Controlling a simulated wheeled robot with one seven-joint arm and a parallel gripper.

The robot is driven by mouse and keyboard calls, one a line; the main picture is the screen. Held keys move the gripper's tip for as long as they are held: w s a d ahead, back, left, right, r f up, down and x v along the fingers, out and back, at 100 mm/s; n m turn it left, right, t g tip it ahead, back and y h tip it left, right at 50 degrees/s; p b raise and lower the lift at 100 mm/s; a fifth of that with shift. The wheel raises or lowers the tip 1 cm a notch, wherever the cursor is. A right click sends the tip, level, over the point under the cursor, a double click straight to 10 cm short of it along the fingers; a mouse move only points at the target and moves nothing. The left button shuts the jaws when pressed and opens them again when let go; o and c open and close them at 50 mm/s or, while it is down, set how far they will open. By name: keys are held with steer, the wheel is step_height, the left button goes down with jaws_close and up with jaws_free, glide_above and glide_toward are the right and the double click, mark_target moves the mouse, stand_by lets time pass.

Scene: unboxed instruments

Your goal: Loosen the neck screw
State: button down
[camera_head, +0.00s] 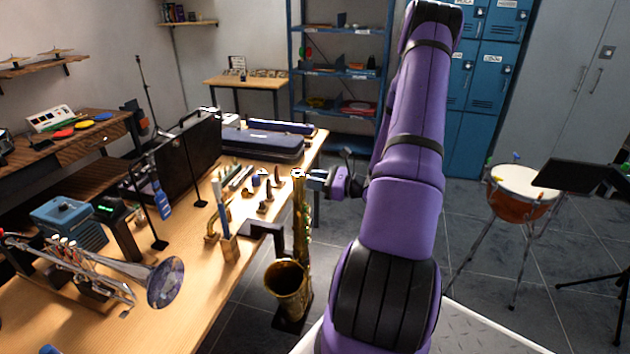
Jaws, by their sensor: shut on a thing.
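A brass saxophone (290,283) stands upright on a dark stand at the right edge of the wooden table, its bell facing forward. My gripper (303,174) reaches in from the right at the top of the saxophone, level with its neck. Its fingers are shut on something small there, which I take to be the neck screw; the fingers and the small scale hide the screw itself. My purple arm crosses the right half of the view.
The table (190,309) holds a trumpet (90,265), a blue box (68,222), an open black case (185,155), a dark blue case (262,144) and several small mouthpiece-like parts near the saxophone. A drum (524,185) on a stand and a black music stand (580,177) are at the right. Floor between is clear.

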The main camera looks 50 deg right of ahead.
steer(key=n, duration=2.2)
steer(key=shift+f+n, duration=0.15)
steer(key=shift+n, duration=0.25)
steer(key=c, duration=1)
jaws_free()
steer(key=shift+s, duration=0.1)
steer(key=v, duration=1)
steer(key=shift+s, duration=0.35)
